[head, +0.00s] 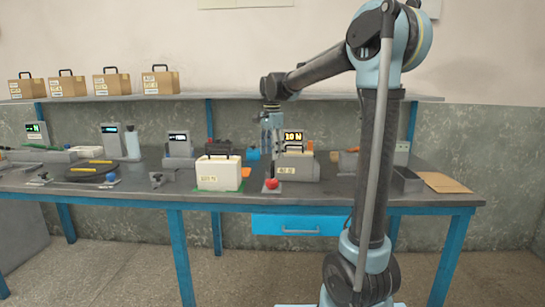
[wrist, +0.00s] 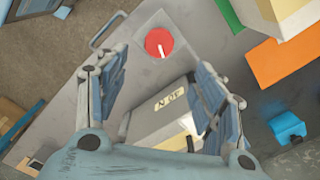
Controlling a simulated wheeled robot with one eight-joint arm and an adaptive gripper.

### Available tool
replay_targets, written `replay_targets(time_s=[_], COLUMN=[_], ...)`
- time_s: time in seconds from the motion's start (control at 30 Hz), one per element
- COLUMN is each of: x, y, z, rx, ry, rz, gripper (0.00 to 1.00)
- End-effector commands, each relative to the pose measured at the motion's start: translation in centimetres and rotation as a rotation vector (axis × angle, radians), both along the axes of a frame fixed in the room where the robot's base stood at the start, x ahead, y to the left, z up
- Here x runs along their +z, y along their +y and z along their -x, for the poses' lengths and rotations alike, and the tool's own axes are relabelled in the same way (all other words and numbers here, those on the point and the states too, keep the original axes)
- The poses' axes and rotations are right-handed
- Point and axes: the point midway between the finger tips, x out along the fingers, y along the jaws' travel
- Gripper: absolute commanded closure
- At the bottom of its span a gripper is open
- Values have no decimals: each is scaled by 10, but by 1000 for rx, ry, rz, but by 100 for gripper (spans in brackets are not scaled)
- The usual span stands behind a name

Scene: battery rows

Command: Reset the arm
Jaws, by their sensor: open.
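My gripper (head: 271,150) hangs from my arm over the workbench (head: 330,196), pointing down in front of a grey device with a lit display (head: 293,138). In the wrist view my gripper (wrist: 165,90) has its two fingers spread wide apart with nothing held between them. Below and between the fingers lies the grey device's body (wrist: 165,115) with a printed label. A red round button (wrist: 159,42) with a white mark is beyond the fingertips; it also shows in the head view (head: 272,183) near the bench's front edge.
A cream box with a handle (head: 219,173) stands on a green mat left of my gripper. An orange piece (wrist: 280,60) and a blue object (wrist: 287,127) lie beside the device. A dark tray (head: 407,180) is at the right. Cardboard boxes (head: 161,82) line the shelf above.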

Motion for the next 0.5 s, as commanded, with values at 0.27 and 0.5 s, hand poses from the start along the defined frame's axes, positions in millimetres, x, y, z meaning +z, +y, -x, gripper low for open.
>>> replay_targets(time_s=[0.27,0.5], x=[-6,-24], y=[-46,-97], z=[41,96], rx=[117,284], ry=[-24,-58], rz=[-7,-7], gripper=[38,38])
